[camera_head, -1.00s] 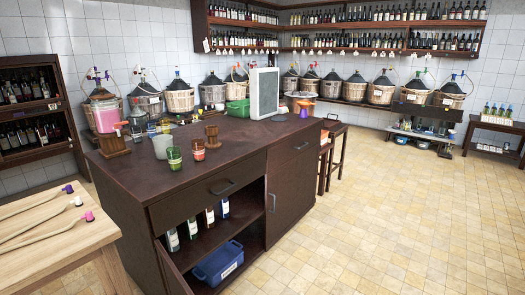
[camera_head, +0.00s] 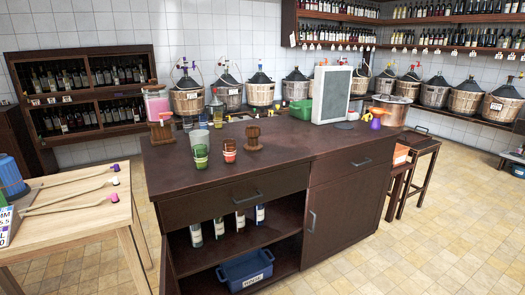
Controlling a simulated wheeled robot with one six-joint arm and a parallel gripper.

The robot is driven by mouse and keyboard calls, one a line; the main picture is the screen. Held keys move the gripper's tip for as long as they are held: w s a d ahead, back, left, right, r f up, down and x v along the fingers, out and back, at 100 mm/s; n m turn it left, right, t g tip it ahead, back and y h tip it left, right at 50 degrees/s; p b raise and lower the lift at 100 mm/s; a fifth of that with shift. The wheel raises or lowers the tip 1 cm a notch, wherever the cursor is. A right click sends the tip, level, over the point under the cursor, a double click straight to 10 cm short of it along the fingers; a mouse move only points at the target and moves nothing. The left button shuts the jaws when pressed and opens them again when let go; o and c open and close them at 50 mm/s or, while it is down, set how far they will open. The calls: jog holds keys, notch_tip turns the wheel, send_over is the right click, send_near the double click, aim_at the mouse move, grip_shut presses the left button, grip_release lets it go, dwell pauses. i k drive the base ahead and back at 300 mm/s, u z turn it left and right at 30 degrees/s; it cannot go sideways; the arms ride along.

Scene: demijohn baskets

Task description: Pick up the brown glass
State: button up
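A small brown, amber-toned glass (camera_head: 229,145) stands near the left part of the dark counter, with an orange and white band at its lower part. A green glass (camera_head: 201,151) stands just left of it, in front of a pale frosted cup (camera_head: 198,137). A darker brown cup-like piece (camera_head: 253,132) on a round base stands just to the right; I cannot tell whether it is glass or wood. My gripper is not in view.
The dark wooden counter (camera_head: 330,145) has bare room in front of the glasses. A pink-filled dispenser (camera_head: 157,103) stands at its left end, a grey board (camera_head: 331,95) to the right. A light wood table (camera_head: 75,225) is at left. Tiled floor (camera_head: 425,245) is clear at right.

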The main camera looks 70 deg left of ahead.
aim_at(230, 152)
jog(key=i, duration=1.15)
jog(key=u, duration=2.65)
jog(key=i, duration=2.25)
jog(key=z, duration=0.4)
